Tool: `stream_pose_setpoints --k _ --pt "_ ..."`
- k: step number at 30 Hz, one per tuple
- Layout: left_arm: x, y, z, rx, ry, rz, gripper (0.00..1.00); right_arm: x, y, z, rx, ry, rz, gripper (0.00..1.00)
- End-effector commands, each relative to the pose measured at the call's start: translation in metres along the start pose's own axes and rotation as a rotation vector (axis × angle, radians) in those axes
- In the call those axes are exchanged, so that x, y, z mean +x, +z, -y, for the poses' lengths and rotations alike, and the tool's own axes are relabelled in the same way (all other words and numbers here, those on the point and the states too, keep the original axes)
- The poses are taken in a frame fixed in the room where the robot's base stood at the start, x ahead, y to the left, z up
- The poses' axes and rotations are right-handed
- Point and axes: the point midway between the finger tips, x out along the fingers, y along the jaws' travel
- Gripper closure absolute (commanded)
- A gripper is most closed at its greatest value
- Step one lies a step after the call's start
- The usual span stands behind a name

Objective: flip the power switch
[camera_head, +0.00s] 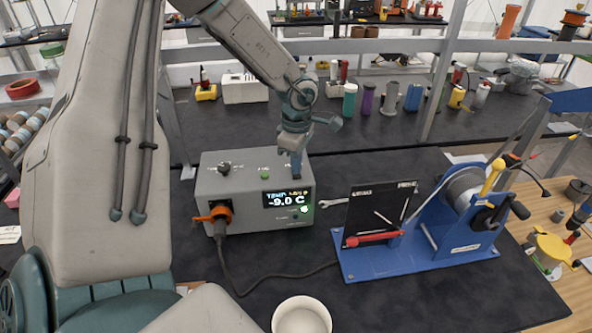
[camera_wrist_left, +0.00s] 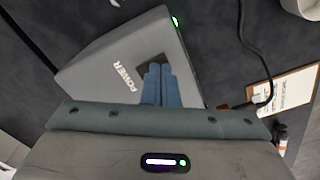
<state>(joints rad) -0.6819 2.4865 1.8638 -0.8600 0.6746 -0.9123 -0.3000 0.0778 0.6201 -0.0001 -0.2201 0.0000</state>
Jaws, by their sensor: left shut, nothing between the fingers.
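The grey control box (camera_head: 245,190) stands on the dark bench, its display reading -9.0 C. A small green light is lit on its front. In the left wrist view the box (camera_wrist_left: 110,68) shows a face lettered POWER, with a dark switch patch (camera_wrist_left: 142,75) beside the lettering. My left gripper (camera_head: 297,172) points down at the right end of the box. In the left wrist view its blue fingers (camera_wrist_left: 160,68) are shut together, empty, and cover most of the dark patch. I cannot tell whether they touch the switch, or its position. My right gripper is not in view.
A blue winding stand (camera_head: 400,255) with a black panel and red handle stands right of the box. A wrench (camera_head: 332,203) lies between them. A cable runs from the orange plug (camera_head: 214,213). A white cup (camera_head: 301,316) stands in front. Several bottles line the back.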

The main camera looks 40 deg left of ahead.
Motion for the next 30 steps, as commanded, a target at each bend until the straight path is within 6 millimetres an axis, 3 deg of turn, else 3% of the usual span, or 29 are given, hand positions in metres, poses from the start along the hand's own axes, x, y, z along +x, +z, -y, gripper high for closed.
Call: stream_pose_setpoints --k 21,30 --pt "-0.059 0.0 0.0 0.0 0.001 0.001 1.0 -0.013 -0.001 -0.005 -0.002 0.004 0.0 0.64" --pt "-0.064 0.0 0.0 0.0 0.0 0.0 1.0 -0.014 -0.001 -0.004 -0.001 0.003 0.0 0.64"
